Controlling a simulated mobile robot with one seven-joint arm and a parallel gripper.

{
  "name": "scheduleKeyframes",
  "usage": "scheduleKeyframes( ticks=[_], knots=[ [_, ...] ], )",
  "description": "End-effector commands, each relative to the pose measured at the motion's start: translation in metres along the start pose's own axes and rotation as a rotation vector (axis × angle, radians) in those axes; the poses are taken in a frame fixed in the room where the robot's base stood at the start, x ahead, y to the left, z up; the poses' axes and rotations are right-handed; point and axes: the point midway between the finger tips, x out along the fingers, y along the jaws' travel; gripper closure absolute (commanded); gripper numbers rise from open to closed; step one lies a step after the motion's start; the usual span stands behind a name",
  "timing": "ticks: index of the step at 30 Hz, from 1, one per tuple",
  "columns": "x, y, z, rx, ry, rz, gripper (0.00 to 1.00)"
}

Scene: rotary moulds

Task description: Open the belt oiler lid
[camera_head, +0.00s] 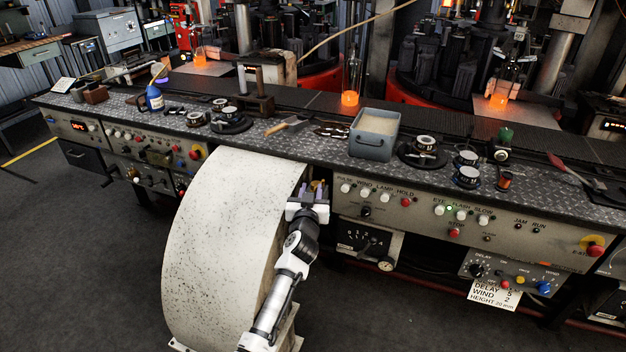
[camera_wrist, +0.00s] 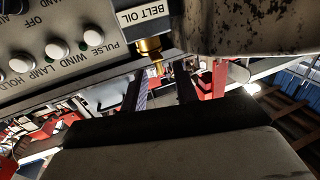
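A small brass oiler (camera_wrist: 150,48) sits in the wrist view under a white "BELT OIL" label (camera_wrist: 140,14) on the panel edge. Its lid cannot be made out clearly from its body. My gripper (camera_wrist: 162,74) points at it with two dark fingers apart, one on each side of the oiler's lower end in the picture. I see nothing held between them; contact with the brass is not clear. In the head view my gripper (camera_head: 318,190) is at the panel's left end, beside the big pale drum cover, and the oiler is hidden there.
The curved pale cover (camera_head: 225,230) stands close on my gripper's left. The control panel (camera_head: 470,220) with knobs and buttons lies to its right. Above are the bench's grey bin (camera_head: 374,140) and tools. The floor (camera_head: 90,260) at left is clear.

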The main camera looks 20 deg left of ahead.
Motion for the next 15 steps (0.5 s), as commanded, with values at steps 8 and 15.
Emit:
scheduleKeyframes(
  ticks=[8,15],
  knots=[
    [0.035,0.001,0.0,0.003,0.0,0.001,0.7],
    [0.045,0.001,0.0,0.001,0.0,0.0,0.7]
  ],
)
